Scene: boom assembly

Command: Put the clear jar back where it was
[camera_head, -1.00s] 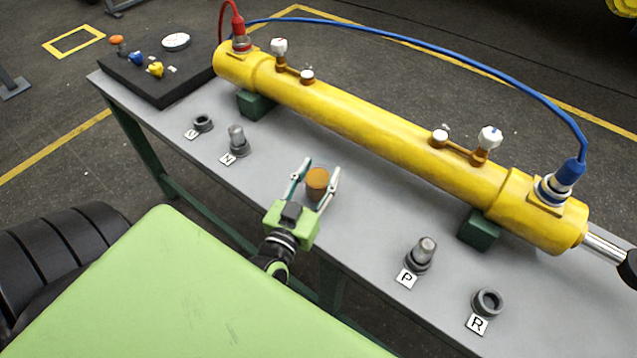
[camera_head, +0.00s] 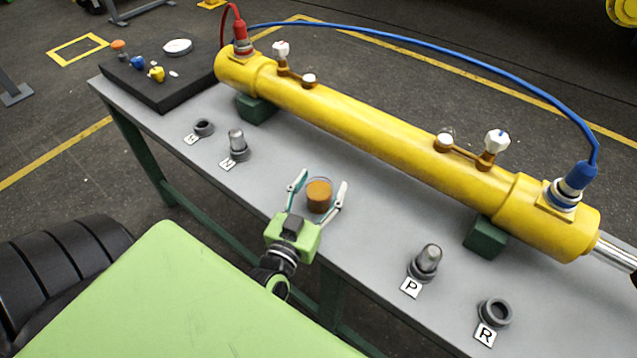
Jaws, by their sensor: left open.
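The clear jar (camera_head: 319,195), with brown-orange contents, stands upright on the grey bench top near its front edge, at the middle of the picture. My left gripper (camera_head: 318,187) is open, with one finger on each side of the jar's near part. Gaps show between the fingers and the jar, though I cannot tell whether either finger touches it. My right gripper is not in view.
A yellow cylinder (camera_head: 370,140) on green blocks lies along the back of the grey bench (camera_head: 370,225). Fittings stand by labels N (camera_head: 228,163), P (camera_head: 411,288) and R (camera_head: 486,334).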

